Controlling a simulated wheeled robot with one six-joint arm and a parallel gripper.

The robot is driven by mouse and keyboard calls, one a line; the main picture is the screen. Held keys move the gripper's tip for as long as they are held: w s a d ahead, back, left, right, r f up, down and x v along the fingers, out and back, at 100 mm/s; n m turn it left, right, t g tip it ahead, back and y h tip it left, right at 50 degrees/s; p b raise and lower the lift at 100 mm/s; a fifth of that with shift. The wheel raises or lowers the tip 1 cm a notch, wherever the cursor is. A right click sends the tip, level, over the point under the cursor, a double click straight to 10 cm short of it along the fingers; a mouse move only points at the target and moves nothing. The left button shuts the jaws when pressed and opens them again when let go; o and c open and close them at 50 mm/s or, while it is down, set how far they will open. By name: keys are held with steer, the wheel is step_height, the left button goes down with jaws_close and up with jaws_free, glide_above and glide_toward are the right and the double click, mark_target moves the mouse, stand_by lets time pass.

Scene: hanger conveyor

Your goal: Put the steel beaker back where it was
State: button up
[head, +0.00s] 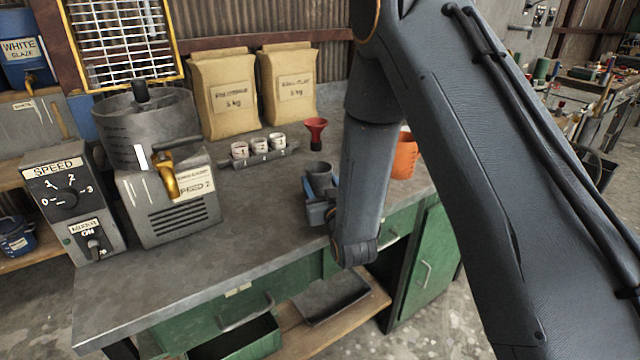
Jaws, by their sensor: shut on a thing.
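The steel beaker (320,172) is a small grey cup that stands upright by the bench's right part, with its open top showing. My gripper (310,187), with blue-grey fingers, is shut on it from the front. The gripper and my forearm cover the beaker's lower part, so I cannot tell whether its base touches the bench top (255,205).
Behind the beaker are a red funnel (316,128) and a rack (258,158) with three small white cups. An orange container (404,158) stands right of my arm. A mixer (165,170) and speed control box (72,200) stand at left. The bench's front middle is clear.

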steer(key=shift+f, duration=0.3)
steer(key=o, duration=1.3)
steer(key=shift+f, duration=0.15)
steer(key=shift+r, duration=0.25)
steer(key=b+v, duration=0.2)
steer(key=v, duration=1)
